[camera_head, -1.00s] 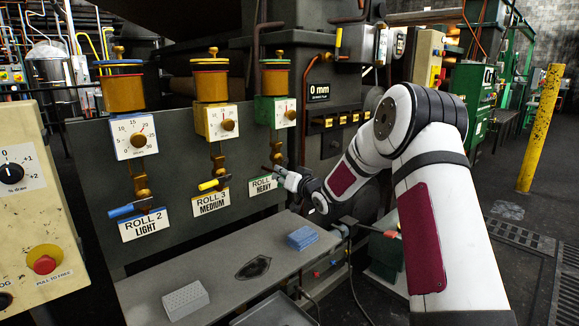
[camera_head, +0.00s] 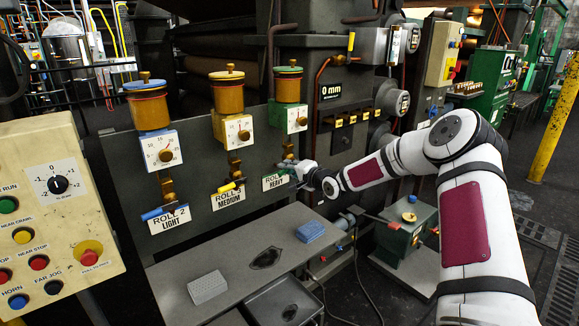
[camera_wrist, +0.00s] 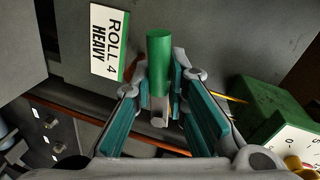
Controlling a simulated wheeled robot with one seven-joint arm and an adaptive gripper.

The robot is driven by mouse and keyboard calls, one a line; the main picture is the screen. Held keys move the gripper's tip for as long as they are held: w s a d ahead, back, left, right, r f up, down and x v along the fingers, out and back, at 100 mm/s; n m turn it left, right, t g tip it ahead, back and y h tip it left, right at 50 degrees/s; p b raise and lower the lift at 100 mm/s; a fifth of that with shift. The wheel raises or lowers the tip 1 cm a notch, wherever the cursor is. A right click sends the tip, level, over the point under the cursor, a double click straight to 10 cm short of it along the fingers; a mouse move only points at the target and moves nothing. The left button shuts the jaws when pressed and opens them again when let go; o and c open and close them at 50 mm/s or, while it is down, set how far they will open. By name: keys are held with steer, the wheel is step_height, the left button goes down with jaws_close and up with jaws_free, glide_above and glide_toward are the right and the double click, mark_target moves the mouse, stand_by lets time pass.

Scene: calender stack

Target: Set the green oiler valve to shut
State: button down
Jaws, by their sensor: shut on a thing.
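The green oiler stands at the right of three oilers in the head view, with a brass cup (camera_head: 288,92) and a green-edged dial (camera_head: 297,118). Its "ROLL 4 HEAVY" label (camera_head: 275,181) is below, and shows turned sideways in the wrist view (camera_wrist: 107,42). My gripper (camera_head: 297,168) is at the valve just above the label. In the wrist view my gripper (camera_wrist: 160,88) is shut around the green valve handle (camera_wrist: 159,62). The handle sticks out beyond the fingers, roughly parallel to the label's text. My gripper hides most of the valve in the head view.
The blue valve handle (camera_head: 165,212) and yellow valve handle (camera_head: 229,186) are to the left on the same panel. A grey shelf (camera_head: 225,250) below carries a blue block (camera_head: 310,231) and a light grey block (camera_head: 208,287). A button console (camera_head: 60,215) stands at far left.

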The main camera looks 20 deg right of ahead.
steer(key=shift+r+m+p, duration=0.35)
steer(key=shift+r+m, duration=0.05)
steer(key=shift+m, duration=0.5)
steer(key=c, duration=1.6)
jaws_free()
steer(key=shift+r, duration=0.1)
steer(key=v, duration=1.2)
steer(key=shift+d, duration=0.2)
